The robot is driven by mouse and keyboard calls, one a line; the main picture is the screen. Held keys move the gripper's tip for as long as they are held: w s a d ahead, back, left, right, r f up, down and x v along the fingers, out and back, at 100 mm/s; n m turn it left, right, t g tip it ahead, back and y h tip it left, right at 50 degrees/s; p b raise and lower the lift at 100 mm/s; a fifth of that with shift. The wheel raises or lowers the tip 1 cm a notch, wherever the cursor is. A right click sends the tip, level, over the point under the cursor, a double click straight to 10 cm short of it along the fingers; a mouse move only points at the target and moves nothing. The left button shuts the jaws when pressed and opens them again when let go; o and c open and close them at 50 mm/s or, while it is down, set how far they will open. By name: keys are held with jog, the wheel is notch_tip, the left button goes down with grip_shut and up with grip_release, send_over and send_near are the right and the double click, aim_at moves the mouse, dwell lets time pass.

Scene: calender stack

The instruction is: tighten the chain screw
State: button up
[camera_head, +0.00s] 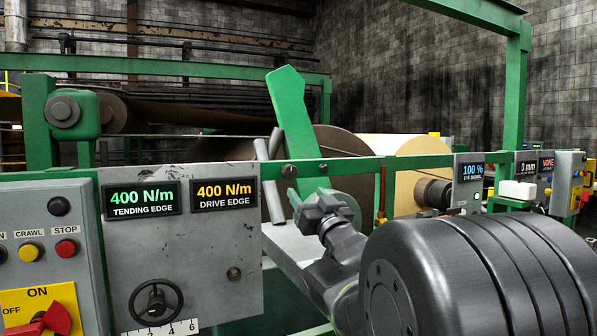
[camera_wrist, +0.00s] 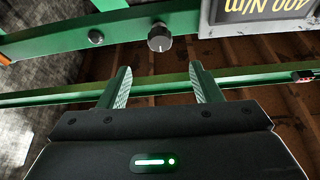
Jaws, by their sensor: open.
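No label in view marks a chain screw. A round grey knob with a light line on its face (camera_wrist: 160,37) sits on the green rail. It also shows in the head view (camera_head: 290,171), just right of the tension panel. A smaller dark bolt head (camera_wrist: 95,36) is beside it, also visible in the head view (camera_head: 323,168). My gripper (camera_wrist: 160,82) is open and empty, its green fingers apart. The larger knob appears beyond the gap between the fingertips, not between them. In the head view my gripper (camera_head: 306,195) is just below the rail.
The grey panel (camera_head: 225,270) carries two 400 N/m displays and a black handwheel (camera_head: 155,302). A tilted green lever (camera_head: 290,115) and grey bars (camera_head: 268,180) stand by the rail. A second green bar (camera_wrist: 60,98) crosses behind my fingers. Large rolls (camera_head: 420,150) are behind.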

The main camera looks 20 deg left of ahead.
aim_at(291, 173)
jog(key=p+x, duration=0.1)
jog(key=x, duration=1)
jog(key=shift+w+a+p, duration=0.25)
jog(key=shift+a+p, duration=0.05)
jog(key=shift+p, duration=0.05)
jog(key=c, duration=1)
